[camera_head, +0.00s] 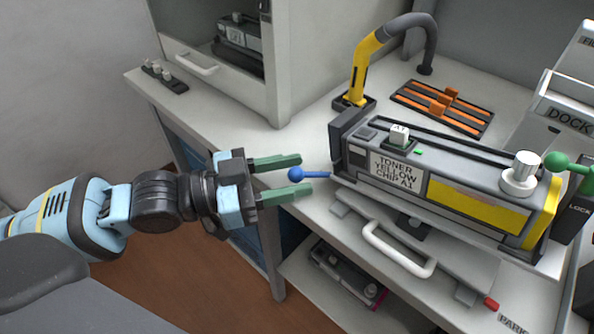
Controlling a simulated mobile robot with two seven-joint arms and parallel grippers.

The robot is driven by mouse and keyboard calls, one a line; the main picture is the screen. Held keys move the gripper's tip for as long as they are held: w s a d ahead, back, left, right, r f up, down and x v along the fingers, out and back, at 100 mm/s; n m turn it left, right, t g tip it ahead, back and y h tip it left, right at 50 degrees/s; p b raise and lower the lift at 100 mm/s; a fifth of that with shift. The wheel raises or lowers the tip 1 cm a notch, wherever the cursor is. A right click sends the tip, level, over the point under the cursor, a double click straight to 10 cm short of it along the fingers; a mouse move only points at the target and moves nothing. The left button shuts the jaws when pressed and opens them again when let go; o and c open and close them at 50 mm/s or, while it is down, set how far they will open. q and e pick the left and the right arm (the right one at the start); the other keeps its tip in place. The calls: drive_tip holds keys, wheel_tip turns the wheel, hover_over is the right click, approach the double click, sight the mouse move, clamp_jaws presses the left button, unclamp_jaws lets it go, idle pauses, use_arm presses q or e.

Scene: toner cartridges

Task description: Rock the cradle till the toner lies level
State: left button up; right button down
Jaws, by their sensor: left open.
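The toner cartridge (397,171), labelled "TONER YELLOW CHIP A1", is a long grey box on the counter at the right. Its front window (476,206) shows yellow; I cannot tell whether the toner inside lies level. A blue ball knob (296,174) on a short rod sticks out at its left end, and a green ball knob (556,161) is at the right end. My left gripper (305,175) is open, its green fingers on either side of the blue knob, with no clear contact. The cradle's parts are hard to tell from the cartridge. My right gripper is out of view.
A grey panel with a white handle (398,250) lies in front of the cartridge. A yellow and grey curved arm (366,62) and an orange-railed rack (443,106) stand behind. A white "DOCK" box (561,113) is at right. The counter's left part (215,128) is mostly clear.

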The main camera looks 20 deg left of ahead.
use_arm(q)
drive_tip(key=shift+w+d, duration=0.4)
drive_tip(key=shift+d, duration=0.2)
clamp_jaws()
